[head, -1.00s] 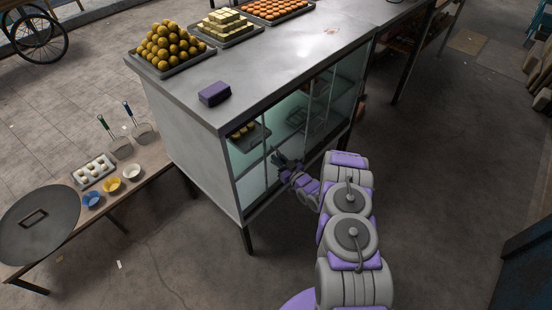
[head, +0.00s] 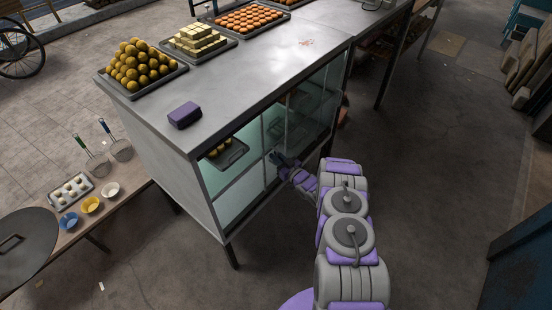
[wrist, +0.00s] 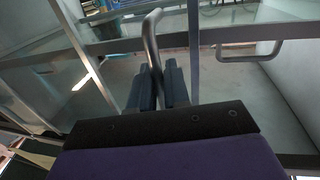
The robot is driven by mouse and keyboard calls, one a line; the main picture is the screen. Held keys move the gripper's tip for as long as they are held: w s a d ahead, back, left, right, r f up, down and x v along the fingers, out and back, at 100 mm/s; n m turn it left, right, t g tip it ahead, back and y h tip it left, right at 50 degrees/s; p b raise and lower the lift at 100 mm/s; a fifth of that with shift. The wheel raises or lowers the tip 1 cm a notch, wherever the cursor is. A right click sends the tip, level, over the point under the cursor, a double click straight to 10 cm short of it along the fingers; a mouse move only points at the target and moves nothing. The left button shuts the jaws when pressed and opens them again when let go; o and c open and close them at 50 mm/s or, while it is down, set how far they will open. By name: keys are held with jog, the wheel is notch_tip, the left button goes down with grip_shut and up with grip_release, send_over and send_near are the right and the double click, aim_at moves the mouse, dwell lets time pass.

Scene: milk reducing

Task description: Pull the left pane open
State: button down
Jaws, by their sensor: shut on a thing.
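The glass-fronted metal cabinet (head: 175,160) stands ahead with its front facing right in the head view. Its left pane (head: 275,130) is a framed glass panel, and the cabinet's left part beside it looks uncovered. My gripper (head: 277,158) is at the front of this pane. In the wrist view my gripper (wrist: 158,70) is shut on a curved metal handle (wrist: 151,35), with one dark finger on each side of it. The handle's lower part is hidden between the fingers. A second bar handle (wrist: 250,56) shows to the right, apart from my gripper.
Inside the cabinet is a tray of yellow balls (head: 228,160). A purple box (head: 184,115) and trays of sweets (head: 198,40) stand on top. A low table (head: 115,195) with bowls is at left. The floor (head: 430,180) on the right is clear.

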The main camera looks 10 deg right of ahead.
jog(key=c, duration=1.3)
grip_release()
jog(key=shift+d, duration=0.1)
jog(key=shift+s, duration=0.1)
jog(key=p+v, duration=0.3)
jog(key=v, duration=1.4)
jog(key=shift+d, duration=0.15)
